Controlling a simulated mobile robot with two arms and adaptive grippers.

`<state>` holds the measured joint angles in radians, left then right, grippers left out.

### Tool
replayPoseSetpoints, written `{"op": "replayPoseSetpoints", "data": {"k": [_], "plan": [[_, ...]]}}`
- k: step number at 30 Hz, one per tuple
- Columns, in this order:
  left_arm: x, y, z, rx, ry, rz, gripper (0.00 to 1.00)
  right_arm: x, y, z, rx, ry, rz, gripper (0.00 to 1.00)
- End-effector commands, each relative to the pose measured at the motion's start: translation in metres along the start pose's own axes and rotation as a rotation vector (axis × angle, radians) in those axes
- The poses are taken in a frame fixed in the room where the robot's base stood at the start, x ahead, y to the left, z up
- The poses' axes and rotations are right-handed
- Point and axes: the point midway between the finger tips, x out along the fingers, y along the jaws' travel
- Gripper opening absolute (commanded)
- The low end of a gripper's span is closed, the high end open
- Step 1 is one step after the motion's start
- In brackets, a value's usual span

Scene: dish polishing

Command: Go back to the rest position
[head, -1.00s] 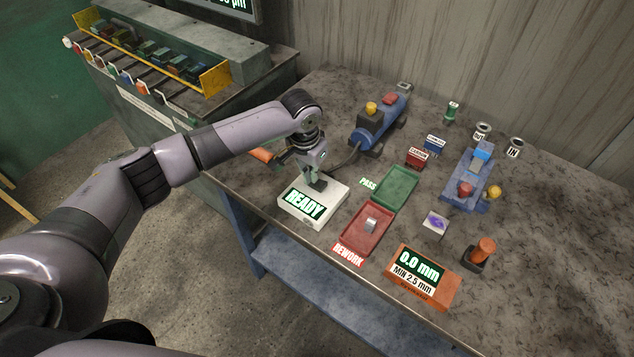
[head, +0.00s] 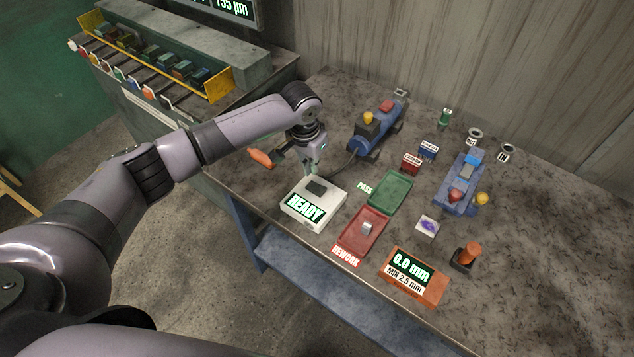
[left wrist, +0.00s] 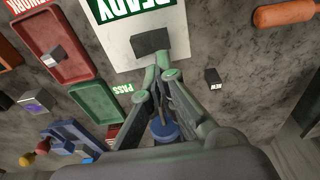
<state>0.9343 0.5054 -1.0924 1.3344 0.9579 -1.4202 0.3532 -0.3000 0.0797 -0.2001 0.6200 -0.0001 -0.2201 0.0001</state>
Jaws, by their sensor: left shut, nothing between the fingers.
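My left gripper (head: 311,172) is shut and empty. It hangs just behind the white device with the green READY screen (head: 304,208) on the table. In the left wrist view the closed fingertips (left wrist: 158,72) show near the dark square pad (left wrist: 150,41) on the white device; whether they touch it I cannot tell. The pad also shows in the head view (head: 317,187), uncovered. My right gripper is not in view.
Near the gripper are an orange-handled tool (head: 261,158) and a blue machine (head: 374,130). A green PASS tray (head: 391,190) is empty; a red REWORK tray (head: 357,240) holds a small metal piece (head: 366,229). An orange gauge (head: 431,289) stands at the front.

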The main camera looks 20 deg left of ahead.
Motion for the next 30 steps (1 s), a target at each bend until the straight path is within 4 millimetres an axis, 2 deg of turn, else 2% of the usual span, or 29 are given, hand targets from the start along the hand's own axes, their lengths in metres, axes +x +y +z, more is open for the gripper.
{"op": "replayPoseSetpoints", "data": {"k": [1, 3, 20, 23, 26, 30], "plan": [[-0.007, 0.0, -0.001, 0.0, -0.001, 0.0, 0.0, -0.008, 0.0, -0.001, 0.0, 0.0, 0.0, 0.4], [-0.01, 0.0, -0.001, 0.0, 0.0, 0.0, 0.0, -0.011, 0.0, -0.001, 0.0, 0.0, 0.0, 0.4], [-0.008, 0.002, -0.001, 0.004, 0.0, 0.002, 0.0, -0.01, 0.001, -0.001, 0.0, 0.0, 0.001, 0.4], [0.0, 0.019, 0.008, 0.032, 0.0, 0.023, 0.0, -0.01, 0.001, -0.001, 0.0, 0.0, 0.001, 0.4], [0.014, 0.056, 0.028, 0.091, 0.009, 0.069, 0.0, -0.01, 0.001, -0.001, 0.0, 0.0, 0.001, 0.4], [0.026, 0.119, 0.068, 0.171, 0.059, 0.153, 0.0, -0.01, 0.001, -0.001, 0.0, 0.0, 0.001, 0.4]]}}
